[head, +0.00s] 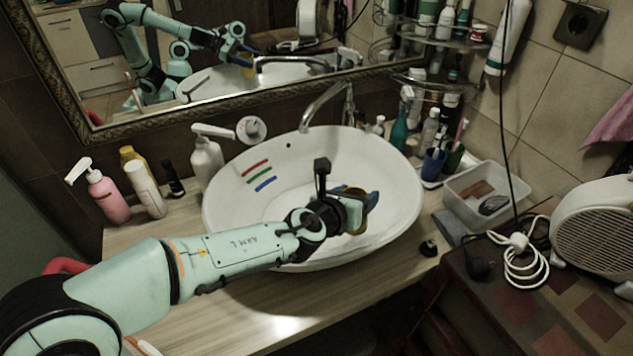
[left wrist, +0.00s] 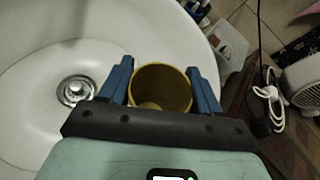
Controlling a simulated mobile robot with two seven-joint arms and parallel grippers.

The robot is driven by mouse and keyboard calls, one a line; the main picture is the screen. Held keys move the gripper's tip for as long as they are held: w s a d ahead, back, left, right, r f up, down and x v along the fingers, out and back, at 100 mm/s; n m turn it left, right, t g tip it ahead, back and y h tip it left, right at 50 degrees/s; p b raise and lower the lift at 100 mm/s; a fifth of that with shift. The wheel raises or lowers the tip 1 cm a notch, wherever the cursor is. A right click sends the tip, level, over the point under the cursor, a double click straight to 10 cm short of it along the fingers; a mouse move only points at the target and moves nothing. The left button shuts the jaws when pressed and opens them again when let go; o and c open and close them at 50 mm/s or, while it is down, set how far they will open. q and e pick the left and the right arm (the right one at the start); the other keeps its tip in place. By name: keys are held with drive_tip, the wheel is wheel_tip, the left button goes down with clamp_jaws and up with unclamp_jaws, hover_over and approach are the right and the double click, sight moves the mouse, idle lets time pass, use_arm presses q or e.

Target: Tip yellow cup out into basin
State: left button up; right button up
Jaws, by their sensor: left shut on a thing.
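The white basin (head: 285,170) sits on the wooden counter, with red, green and blue stripes on its inner wall. My left gripper (head: 360,203) is over the right part of the basin. Its blue fingers are shut on the yellow cup (head: 357,229), which is mostly hidden by the gripper in the head view. In the left wrist view the yellow cup (left wrist: 162,75) shows between the two fingers, its round mouth towards the camera. A paler patch shows inside it; I cannot tell if it is contents or the cup's bottom. The drain (left wrist: 75,91) lies left of the cup.
The faucet (head: 326,100) rises behind the basin. A white pump bottle (head: 206,160) stands close to the left rim. Bottles and a blue cup (head: 433,164) stand to the right, near a clear bin (head: 460,192).

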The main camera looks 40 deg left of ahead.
use_arm(q)
drive_tip(key=shift+w+a+f+n+h+b, duration=0.2)
drive_tip(key=shift+a+f+n+h+b, duration=0.3)
drive_tip(key=shift+a+n, duration=0.3)
drive_tip(key=shift+a+r, duration=0.15)
drive_tip(key=shift+a, duration=0.1)
drive_tip(key=shift+w+a+r+n+g+h, duration=0.15)
drive_tip(key=shift+a+r+n+g+h, duration=0.1)
drive_tip(key=shift+a+n+h, duration=0.55)
drive_tip(key=shift+w+a+r+n+g+h, duration=0.15)
drive_tip(key=shift+a+r+n+g+h, duration=0.1)
drive_tip(key=shift+a+n+h, duration=0.5)
use_arm(e)
drive_tip(key=shift+w+f, duration=0.2)
drive_tip(key=shift+f, duration=0.2)
use_arm(q)
drive_tip(key=shift+w+a+r+n+h+b, duration=0.1)
drive_tip(key=shift+a+r+n+h+b, duration=0.15)
drive_tip(key=shift+n+h+b, duration=0.4)
drive_tip(key=shift+a+r+n+h+b, duration=0.1)
drive_tip(key=shift+r+n+h+b, duration=0.15)
drive_tip(key=shift+n+h, duration=0.4)
use_arm(e)
drive_tip(key=shift+w+f+t, duration=0.3)
drive_tip(key=shift+w+f, duration=0.05)
drive_tip(key=shift+f, duration=0.4)
